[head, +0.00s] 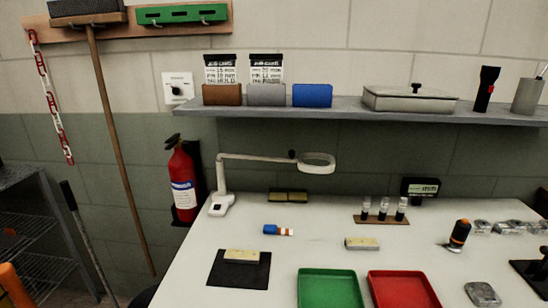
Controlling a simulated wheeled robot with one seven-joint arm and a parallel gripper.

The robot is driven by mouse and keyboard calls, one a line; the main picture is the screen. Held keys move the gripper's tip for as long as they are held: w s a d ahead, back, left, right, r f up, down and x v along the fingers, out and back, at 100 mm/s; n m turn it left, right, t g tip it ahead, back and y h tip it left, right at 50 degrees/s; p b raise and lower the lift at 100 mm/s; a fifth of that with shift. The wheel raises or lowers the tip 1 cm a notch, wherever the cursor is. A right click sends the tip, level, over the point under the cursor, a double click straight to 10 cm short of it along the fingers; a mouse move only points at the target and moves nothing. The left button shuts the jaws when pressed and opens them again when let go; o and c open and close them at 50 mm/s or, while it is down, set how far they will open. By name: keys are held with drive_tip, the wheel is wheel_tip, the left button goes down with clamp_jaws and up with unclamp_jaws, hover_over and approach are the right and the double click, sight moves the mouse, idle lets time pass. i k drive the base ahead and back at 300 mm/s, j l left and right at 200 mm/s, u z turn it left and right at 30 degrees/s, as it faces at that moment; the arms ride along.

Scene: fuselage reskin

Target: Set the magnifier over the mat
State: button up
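The magnifier is a white jointed-arm lamp with a ring-shaped head (318,162). Its base (221,205) stands at the back left of the white table. Its arm reaches to the right, with a dark knob near the head. The head hangs above the back of the table, behind and to the right of the black mat (222,274), not above it. My gripper is not in view.
A green tray (330,290) and a red tray (402,290) sit right of the mat. A loaded shelf (350,108) runs above. A fire extinguisher (182,182) hangs left.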

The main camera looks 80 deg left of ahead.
sight(304, 168)
drive_tip(key=u, duration=2.25)
drive_tip(key=i+z, duration=0.3)
drive_tip(key=i, duration=0.2)
drive_tip(key=i+j+z, duration=0.1)
drive_tip(key=i+z, duration=0.2)
drive_tip(key=i, duration=0.2)
